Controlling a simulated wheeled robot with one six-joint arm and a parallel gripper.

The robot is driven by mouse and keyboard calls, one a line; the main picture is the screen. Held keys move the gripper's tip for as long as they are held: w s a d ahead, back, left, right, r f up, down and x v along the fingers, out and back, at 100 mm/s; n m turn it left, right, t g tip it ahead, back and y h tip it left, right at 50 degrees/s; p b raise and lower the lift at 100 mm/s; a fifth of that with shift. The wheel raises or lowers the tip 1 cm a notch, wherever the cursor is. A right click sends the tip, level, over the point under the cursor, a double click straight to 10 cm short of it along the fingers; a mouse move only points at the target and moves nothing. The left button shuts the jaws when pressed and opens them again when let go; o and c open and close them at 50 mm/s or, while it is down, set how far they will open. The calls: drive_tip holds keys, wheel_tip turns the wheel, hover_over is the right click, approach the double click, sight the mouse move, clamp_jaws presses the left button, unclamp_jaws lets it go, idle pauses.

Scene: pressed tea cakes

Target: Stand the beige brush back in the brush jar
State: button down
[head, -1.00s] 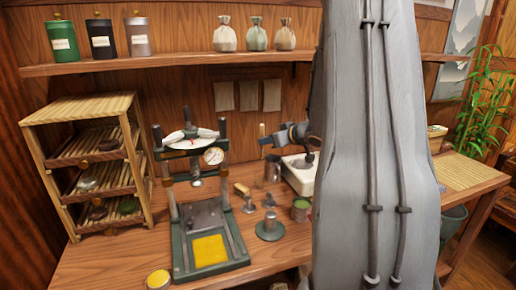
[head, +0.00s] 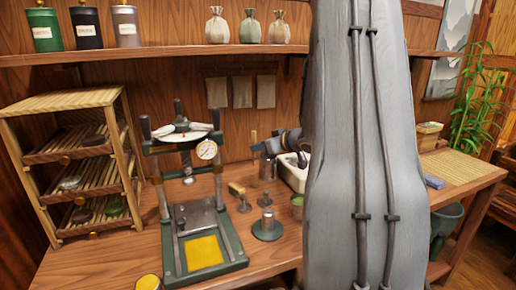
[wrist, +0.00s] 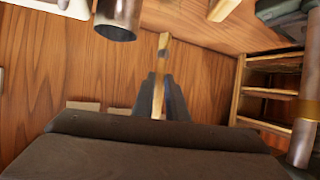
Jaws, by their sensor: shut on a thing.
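The beige brush (wrist: 158,95) is held between the fingers of my gripper (wrist: 160,100) in the wrist view, its length running away from the gripper. In the head view the brush (head: 254,136) shows as a thin light stick at my gripper (head: 261,149), above the bench near the back wall. The grey metal jar (head: 267,170) appears to be the brush jar; it stands just below my gripper. In the wrist view the jar (wrist: 117,22) is at the top, left of the brush and apart from it. The jar's inside is dark.
A tea press (head: 205,240) with a gauge stands left of the jar. A wooden-handled tool (head: 237,188), a metal weight (head: 267,226), a green tin (head: 297,203) and a white basin (head: 292,176) crowd nearby. A slatted rack (head: 125,160) is at left. My arm hides the bench's right part.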

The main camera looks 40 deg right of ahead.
wheel_tip(320, 180, down, 5)
drive_tip(key=shift+f+b, duration=0.2)
drive_tip(key=shift+b, duration=1.05)
drive_tip(key=shift+s+p, duration=0.2)
drive_tip(key=shift+p, duration=0.25)
drive_tip(key=shift+f+b, duration=0.35)
drive_tip(key=shift+f, duration=1.15)
idle(0.7)
idle(0.4)
drive_tip(key=c, duration=1.7)
unclamp_jaws()
drive_tip(key=shift+v, duration=3.9)
